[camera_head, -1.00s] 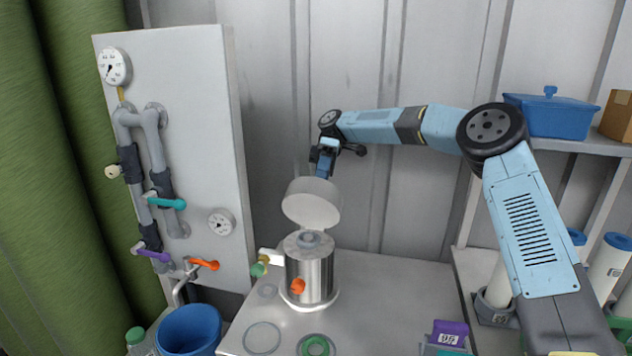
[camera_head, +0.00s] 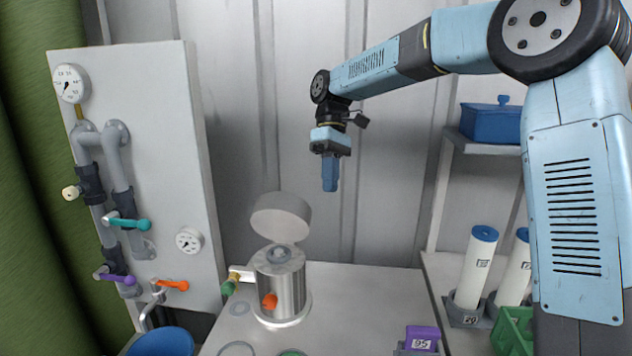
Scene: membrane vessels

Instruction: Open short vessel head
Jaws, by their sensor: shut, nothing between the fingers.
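The short vessel (camera_head: 281,287) is a steel cylinder standing on the light table, with an orange knob on its front and a green-tipped valve at its left. Its head (camera_head: 280,217), a round grey lid, is tipped up and stands open above the vessel's rear. A ring-like opening shows on the vessel's top. My gripper (camera_head: 330,186) is above and to the right of the raised head, pointing down, apart from it. Its blue fingers are together with nothing between them.
A panel (camera_head: 150,190) with pipes, gauges and coloured handles stands at the left. A blue bucket (camera_head: 162,342) is below it. White cylinders (camera_head: 474,270) stand in holders at the right, near a purple box (camera_head: 422,338). The table right of the vessel (camera_head: 365,300) is clear.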

